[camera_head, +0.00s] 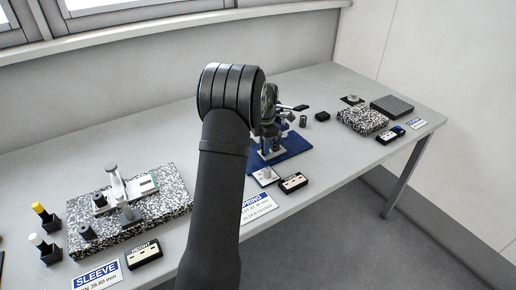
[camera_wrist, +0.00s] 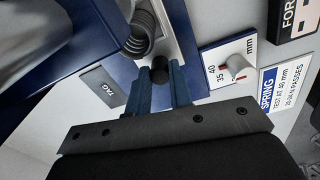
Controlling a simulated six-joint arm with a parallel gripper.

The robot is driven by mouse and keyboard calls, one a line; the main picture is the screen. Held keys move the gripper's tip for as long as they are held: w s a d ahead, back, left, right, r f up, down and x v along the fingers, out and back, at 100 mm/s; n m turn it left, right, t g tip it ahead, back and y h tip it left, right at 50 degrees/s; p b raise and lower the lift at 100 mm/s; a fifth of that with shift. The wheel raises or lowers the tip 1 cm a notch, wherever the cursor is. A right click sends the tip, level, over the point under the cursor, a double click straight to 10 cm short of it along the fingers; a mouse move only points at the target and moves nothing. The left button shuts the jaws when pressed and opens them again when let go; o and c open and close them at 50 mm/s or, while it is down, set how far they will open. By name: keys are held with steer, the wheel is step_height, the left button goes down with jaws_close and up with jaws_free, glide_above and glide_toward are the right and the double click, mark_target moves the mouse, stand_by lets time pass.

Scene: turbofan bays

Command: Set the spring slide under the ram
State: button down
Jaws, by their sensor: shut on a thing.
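In the wrist view my gripper (camera_wrist: 161,77) has its two blue fingers shut on a small black knob (camera_wrist: 160,65) at the near end of the spring slide (camera_wrist: 181,38), a light grey strip. A dark coil spring (camera_wrist: 138,40) stands just beyond the knob. The slide lies over the blue base (camera_wrist: 98,30) of the press. In the head view the blue base (camera_head: 292,148) and part of the press (camera_head: 268,128) show to the right of my arm. My arm hides my gripper and the slide there. I cannot make out the ram in the wrist view.
A mm scale plate (camera_wrist: 228,62) with a pale peg lies close to the right of my fingers, with a FORCE box (camera_wrist: 292,18) beyond. A speckled block (camera_head: 165,205) with a gauge stand is at left. Another speckled block (camera_head: 362,120) and dark tray (camera_head: 392,106) are at right.

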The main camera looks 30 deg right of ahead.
steer(key=c, duration=1.3)
jaws_free()
steer(key=shift+a, duration=0.2)
steer(key=a, duration=0.6)
steer(key=shift+a, duration=0.4)
step_height(320, 180, up, 17)
steer(key=a+r+h, duration=0.1)
steer(key=a, duration=0.1)
steer(key=a+r+n+h, duration=0.1)
steer(key=a+h, duration=0.1)
steer(key=a+r+h, duration=0.1)
steer(key=a, duration=0.1)
steer(key=shift+a+n+h, duration=0.15)
steer(key=shift+n+h, duration=0.15)
steer(key=shift+n, duration=0.1)
